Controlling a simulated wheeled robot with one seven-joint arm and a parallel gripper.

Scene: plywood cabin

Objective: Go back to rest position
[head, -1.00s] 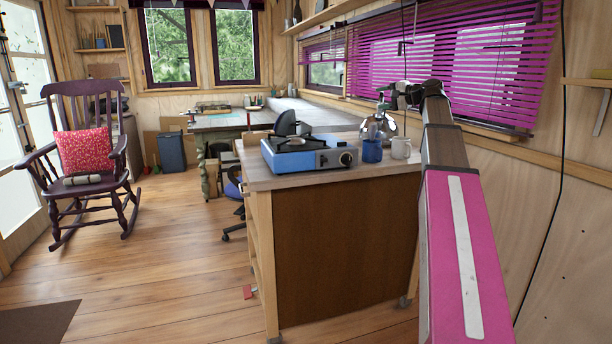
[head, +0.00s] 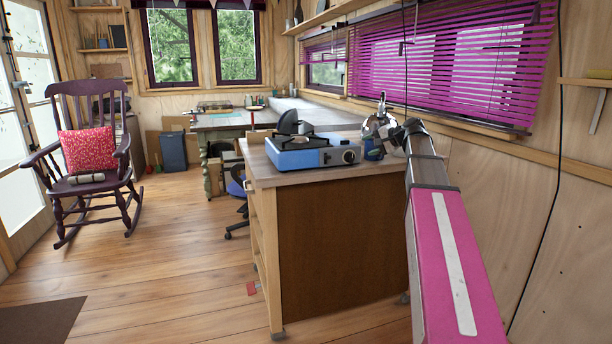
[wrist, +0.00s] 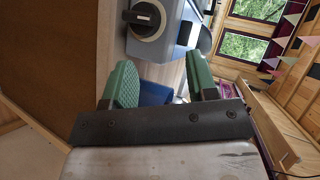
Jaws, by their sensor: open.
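My gripper (wrist: 160,78) shows in the wrist view with its two green fingers apart. A blue mug (wrist: 155,93) shows in the gap between them, and I cannot tell how far off it is. In the head view my arm reaches out at the right, and its far end is beside the right end of the wooden trolley (head: 335,245). The fingers cannot be made out in that view. The blue mug (head: 372,150) stands on the trolley top, partly covered by the arm's end.
A blue camping stove (head: 312,155) sits on the trolley, with a shiny kettle (head: 378,128) to its right. The wall with pink blinds (head: 455,65) is close on the right. A rocking chair (head: 90,185) stands at the left. The wooden floor (head: 170,250) between is mostly clear.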

